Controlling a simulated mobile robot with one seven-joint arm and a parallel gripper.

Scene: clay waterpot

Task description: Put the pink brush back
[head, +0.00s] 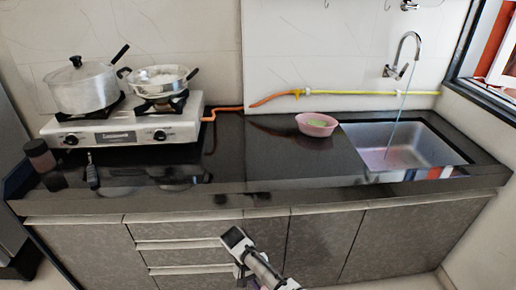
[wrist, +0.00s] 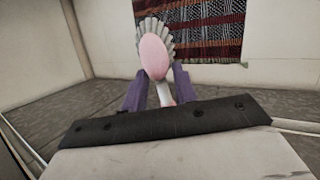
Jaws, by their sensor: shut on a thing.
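The pink brush (wrist: 154,56) is in the wrist view, with an oval pink back, a fan of grey bristles around it and a pale handle. My gripper (wrist: 160,92) is shut on its handle, with a purple finger on each side. The brush head sticks up beyond the fingers. In the head view my arm is low in front of the cabinets, below the counter edge. I cannot make out the brush there.
Water runs from the tap (head: 405,48). A stove (head: 120,130) with two pots is at left. A striped cloth (wrist: 200,30) hangs behind the brush.

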